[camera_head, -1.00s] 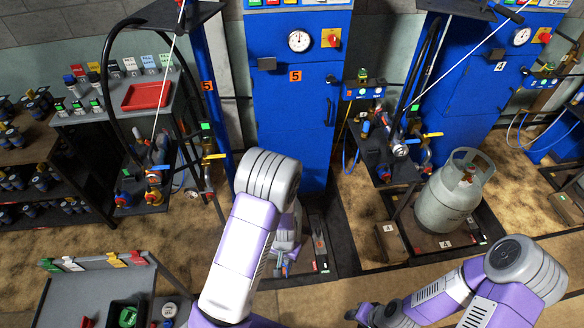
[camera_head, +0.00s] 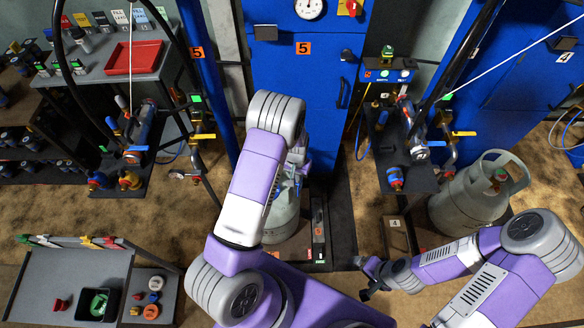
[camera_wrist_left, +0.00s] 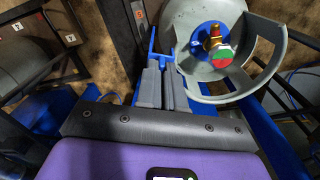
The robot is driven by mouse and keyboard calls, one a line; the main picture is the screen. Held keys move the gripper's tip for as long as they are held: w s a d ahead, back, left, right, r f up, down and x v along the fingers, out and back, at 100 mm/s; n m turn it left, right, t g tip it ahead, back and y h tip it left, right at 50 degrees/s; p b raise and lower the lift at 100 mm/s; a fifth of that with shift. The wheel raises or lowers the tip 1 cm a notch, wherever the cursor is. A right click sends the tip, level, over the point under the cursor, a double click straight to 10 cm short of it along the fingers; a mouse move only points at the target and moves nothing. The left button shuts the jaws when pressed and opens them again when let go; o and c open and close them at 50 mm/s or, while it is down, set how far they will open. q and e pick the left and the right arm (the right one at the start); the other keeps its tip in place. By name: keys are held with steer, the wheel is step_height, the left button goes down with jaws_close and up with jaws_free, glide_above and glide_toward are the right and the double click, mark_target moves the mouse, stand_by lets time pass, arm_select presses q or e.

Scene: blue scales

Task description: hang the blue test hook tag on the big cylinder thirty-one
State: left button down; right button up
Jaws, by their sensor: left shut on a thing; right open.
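A grey gas cylinder (camera_head: 281,222) stands on the floor platform below the orange 5, partly hidden by my left arm. The left wrist view shows a grey cylinder's open collar (camera_wrist_left: 281,55) and brass valve (camera_wrist_left: 214,38) with a red and green cap. My left gripper (camera_wrist_left: 163,62) is shut on a narrow blue piece, seemingly the blue test hook tag (camera_wrist_left: 153,42), beside the collar's left edge. I cannot tell whether the tag touches the collar. My right gripper (camera_head: 364,279) is open and empty. Another grey cylinder (camera_head: 462,205) stands at the right. No thirty-one is readable.
A blue cabinet (camera_head: 285,85) rises behind the station. Valve stands with hoses flank it, including the right one (camera_head: 405,150). A grey cart (camera_head: 75,285) with coloured tags stands at the lower left. A red tray (camera_head: 133,57) lies on the upper-left shelf.

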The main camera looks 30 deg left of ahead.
arm_select(q)
steer(key=shift+n, duration=0.3)
steer(key=w+a, duration=0.2)
steer(key=a, duration=0.1)
steer(key=shift+w+a+f+b, duration=0.3)
steer(key=shift+w+f, duration=0.05)
steer(key=shift+f, duration=0.05)
steer(key=shift+f+b, duration=1.9)
steer(key=shift+f, duration=0.35)
steer(key=shift+b, duration=0.3)
steer(key=shift+f, duration=0.1)
